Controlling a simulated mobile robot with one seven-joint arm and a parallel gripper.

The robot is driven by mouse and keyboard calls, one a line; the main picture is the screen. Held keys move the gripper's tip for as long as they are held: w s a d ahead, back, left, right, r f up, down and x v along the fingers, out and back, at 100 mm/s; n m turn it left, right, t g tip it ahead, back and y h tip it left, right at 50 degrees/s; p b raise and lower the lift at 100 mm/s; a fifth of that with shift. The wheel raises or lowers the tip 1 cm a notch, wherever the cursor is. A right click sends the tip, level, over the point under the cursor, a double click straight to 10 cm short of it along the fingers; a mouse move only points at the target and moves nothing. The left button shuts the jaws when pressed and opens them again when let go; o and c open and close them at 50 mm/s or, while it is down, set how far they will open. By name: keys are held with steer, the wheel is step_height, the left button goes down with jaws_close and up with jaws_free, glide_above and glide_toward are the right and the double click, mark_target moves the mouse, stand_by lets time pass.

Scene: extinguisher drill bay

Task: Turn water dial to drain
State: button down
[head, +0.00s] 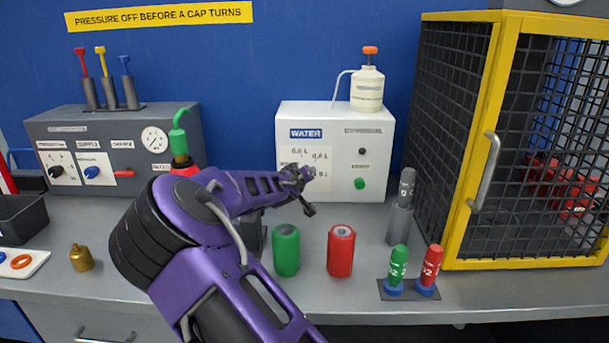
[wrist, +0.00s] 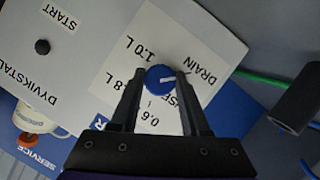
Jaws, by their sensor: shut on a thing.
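The white water box (head: 335,115) stands at the back of the bench, labelled WATER. In the wrist view, the round blue water dial (wrist: 158,80) sits on its pale scale plate (wrist: 205,55). The dial's white mark points right, toward the word DRAIN; the other marks include 1.0 L and 0.8 L. My gripper (wrist: 161,82) is shut on the dial, one finger on each side. In the head view, my gripper (head: 303,177) is at the front of the box and hides the dial.
Green (head: 286,250) and red (head: 340,251) cylinders stand on the bench below my arm. A white bottle (head: 367,88) is on the box. A yellow-framed mesh cage (head: 508,140) stands at right, a grey control box (head: 115,145) at left.

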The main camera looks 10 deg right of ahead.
steer(key=shift+c, duration=1.9)
jaws_free()
steer(key=p+v, duration=0.2)
steer(key=v, duration=1.5)
steer(key=shift+s, duration=0.2)
steer(key=shift+r, duration=0.15)
